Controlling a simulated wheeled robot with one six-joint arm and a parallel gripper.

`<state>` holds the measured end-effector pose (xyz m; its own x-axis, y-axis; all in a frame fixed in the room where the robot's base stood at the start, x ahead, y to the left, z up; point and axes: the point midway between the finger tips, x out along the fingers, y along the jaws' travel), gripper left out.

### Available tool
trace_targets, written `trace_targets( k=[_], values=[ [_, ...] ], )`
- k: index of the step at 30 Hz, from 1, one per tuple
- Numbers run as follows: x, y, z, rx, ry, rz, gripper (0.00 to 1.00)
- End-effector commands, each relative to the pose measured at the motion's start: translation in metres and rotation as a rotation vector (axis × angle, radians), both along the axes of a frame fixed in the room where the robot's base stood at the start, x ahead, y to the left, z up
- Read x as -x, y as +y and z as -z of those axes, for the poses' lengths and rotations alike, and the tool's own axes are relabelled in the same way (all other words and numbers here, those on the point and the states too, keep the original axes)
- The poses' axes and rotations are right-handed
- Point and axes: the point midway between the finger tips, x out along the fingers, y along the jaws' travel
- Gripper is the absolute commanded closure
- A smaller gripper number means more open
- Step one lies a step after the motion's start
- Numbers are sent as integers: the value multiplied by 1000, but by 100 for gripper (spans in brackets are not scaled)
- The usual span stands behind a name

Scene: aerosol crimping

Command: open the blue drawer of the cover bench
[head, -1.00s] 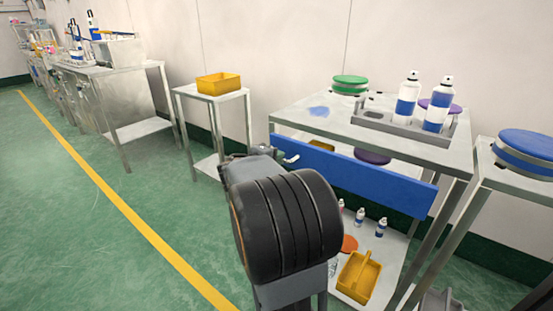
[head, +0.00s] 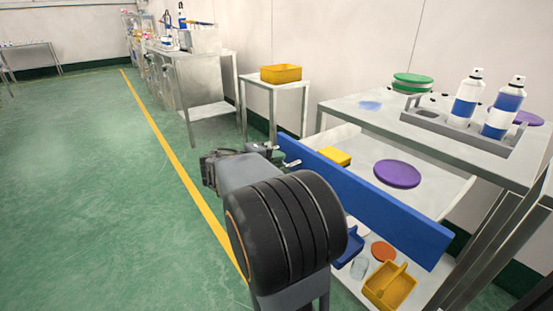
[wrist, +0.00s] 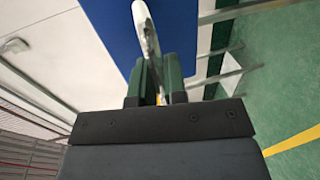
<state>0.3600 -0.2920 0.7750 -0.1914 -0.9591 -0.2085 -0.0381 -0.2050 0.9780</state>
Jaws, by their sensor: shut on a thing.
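The blue drawer front (head: 385,207) of the cover bench (head: 480,150) stands well out from the bench, and the pale drawer inside shows behind it. In the drawer lie a yellow box (head: 335,156) and a purple disc (head: 397,174). My gripper (head: 277,156) is at the left end of the blue front, partly hidden by my own arm. In the wrist view, my gripper (wrist: 157,82) is shut on the pale handle (wrist: 145,30), with the blue front (wrist: 112,30) just beyond it.
The bench top carries a grey rack with two spray cans (head: 466,97) and a green disc stack (head: 411,83). Below the drawer are a yellow caddy (head: 388,290) and a blue tray (head: 348,248). A small table with a yellow bin (head: 281,74) stands left. Green floor on the left is clear.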

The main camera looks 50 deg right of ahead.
Motion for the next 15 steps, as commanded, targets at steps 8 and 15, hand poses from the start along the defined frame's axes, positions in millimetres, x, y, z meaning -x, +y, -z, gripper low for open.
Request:
trace_targets(
  k=[8, 15],
  values=[
    [1, 0, 1, -1, 2, 5, 100],
    [1, 0, 1, -1, 1, 3, 69]
  ],
)
